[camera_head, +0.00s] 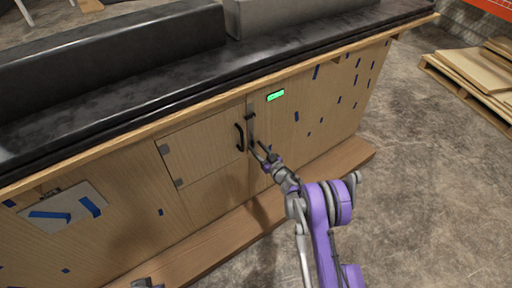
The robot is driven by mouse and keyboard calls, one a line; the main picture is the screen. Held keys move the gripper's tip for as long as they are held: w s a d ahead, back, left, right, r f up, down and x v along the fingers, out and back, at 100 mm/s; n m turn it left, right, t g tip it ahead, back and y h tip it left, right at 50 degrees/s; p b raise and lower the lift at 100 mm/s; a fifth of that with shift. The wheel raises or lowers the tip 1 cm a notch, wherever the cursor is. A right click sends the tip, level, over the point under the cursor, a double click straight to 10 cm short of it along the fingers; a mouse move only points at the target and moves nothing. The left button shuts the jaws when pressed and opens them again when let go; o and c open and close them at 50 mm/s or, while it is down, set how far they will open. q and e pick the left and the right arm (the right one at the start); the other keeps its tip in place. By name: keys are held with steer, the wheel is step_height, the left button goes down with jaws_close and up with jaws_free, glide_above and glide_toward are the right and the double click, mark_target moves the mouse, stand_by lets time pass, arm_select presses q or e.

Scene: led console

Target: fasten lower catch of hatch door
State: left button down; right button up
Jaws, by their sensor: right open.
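The wooden hatch door (203,152) is set in the side of the console and looks flush with the panel around it. Its black handle (240,137) is near its right edge. Grey hinges (164,149) are on its left side. A dark catch (250,118) shows at the door's upper right edge. The lower catch is at or behind my right gripper and I cannot make out its position. My right gripper (261,151) is open, with its fingers at the door's lower right edge, just below the handle. A small grey part of mine (146,283), perhaps the left gripper, shows at the bottom edge.
A lit green display (275,96) is on the panel right of the door. A wooden ledge (222,232) runs along the console's foot. The dark countertop (120,92) overhangs above. Concrete floor (420,190) is clear at right, with a pallet of boards (475,72) beyond.

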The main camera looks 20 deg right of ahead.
steer(key=shift+w+a, duration=0.15)
steer(key=shift+w, duration=0.25)
steer(key=shift+c, duration=0.3)
jaws_close()
